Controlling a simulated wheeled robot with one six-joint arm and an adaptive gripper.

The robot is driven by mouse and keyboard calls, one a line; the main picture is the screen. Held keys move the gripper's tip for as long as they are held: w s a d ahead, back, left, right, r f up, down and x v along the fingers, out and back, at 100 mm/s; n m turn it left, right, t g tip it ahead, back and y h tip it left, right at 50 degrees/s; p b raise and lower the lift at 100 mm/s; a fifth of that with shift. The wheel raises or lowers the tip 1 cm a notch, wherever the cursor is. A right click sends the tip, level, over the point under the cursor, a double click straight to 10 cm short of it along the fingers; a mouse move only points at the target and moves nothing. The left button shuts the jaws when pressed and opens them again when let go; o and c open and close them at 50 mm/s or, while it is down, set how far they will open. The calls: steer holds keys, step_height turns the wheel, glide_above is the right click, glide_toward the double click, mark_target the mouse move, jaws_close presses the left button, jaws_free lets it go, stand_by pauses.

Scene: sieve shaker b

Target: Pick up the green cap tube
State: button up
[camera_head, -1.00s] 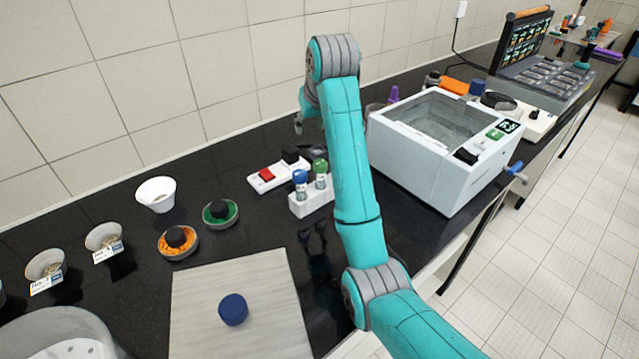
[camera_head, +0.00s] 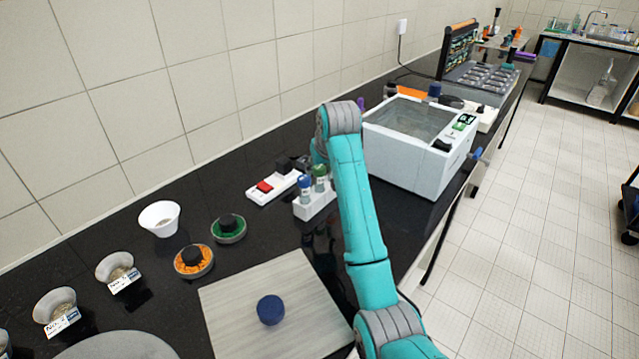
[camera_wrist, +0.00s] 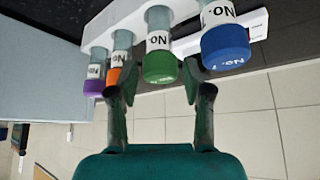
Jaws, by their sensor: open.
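The green cap tube (camera_head: 319,177) stands upright in a white rack (camera_head: 316,209), beside the blue cap tube (camera_head: 305,187). In the wrist view, which looks upside down, its green cap (camera_wrist: 159,68) sits between the fingers of my gripper (camera_wrist: 155,85). The gripper is open. One fingertip is near the orange cap tube (camera_wrist: 118,75), the other near the blue cap (camera_wrist: 226,47). I cannot tell whether either finger touches the green cap. In the head view my arm hides most of the gripper and the rack's right part.
A purple cap tube (camera_wrist: 94,86) is also in the rack. A power strip with a red switch (camera_head: 266,187) lies behind the rack. A white box-shaped bath (camera_head: 413,147) stands to the right. A grey board (camera_head: 230,312) with a blue lid (camera_head: 270,309) lies in front.

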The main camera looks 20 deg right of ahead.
steer(key=shift+w+f, duration=0.4)
steer(key=shift+f, duration=0.15)
jaws_close()
